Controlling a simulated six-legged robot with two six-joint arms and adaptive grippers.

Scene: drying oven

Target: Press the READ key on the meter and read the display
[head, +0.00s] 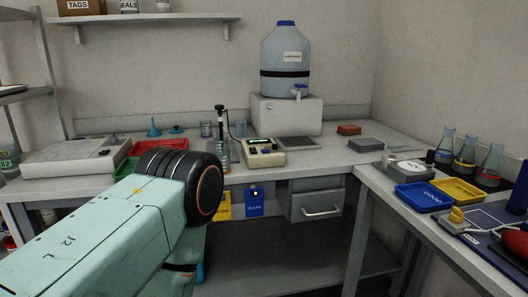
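The meter (264,152) is a cream bench unit on the back bench, right of centre, with a small dark display (258,141) on its sloped top. The display's reading and key labels are too small to make out. A dark probe (220,122) stands upright at its left over a glass beaker (224,156), with a cable running towards the meter. My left arm reaches in from the lower left, its large teal link and black joint in front of the bench, left of the meter. Neither gripper shows.
A water carboy (285,60) stands on a white box (287,115) behind the meter. A grey balance-like unit (72,157) is at left. The right bench holds several flasks (465,155), a blue tray (423,197) and a yellow tray (457,190). A drawer (317,204) hangs below.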

